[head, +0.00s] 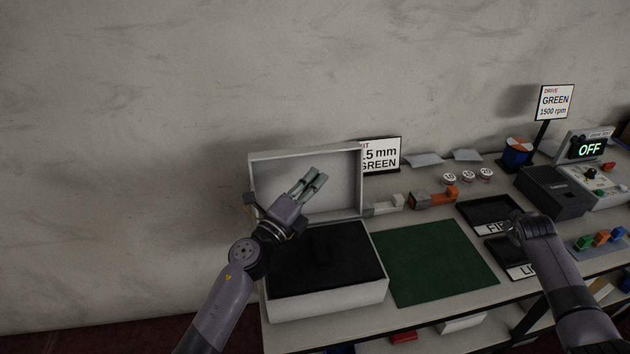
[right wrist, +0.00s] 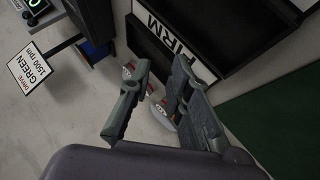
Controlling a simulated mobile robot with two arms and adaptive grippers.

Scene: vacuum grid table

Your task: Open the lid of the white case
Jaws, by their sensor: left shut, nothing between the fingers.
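The white case (head: 328,303) stands at the left end of the table with its lid (head: 272,180) raised upright at the back. Black foam with a dark recess fills the case's base. My left gripper (head: 313,178) is shut and empty, in front of the raised lid and above the back of the base. I cannot tell whether it touches the lid. My right gripper (head: 513,228) is over the dark trays on the right. In the right wrist view its fingers (right wrist: 160,68) are apart with nothing between them.
A green mat (head: 435,262) lies right of the case. Dark labelled trays (head: 488,212), an orange-and-grey tool (head: 433,198), round tokens (head: 467,175) and a drive unit with an OFF display (head: 588,150) are further right. A sign (head: 382,156) stands behind the lid's right edge.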

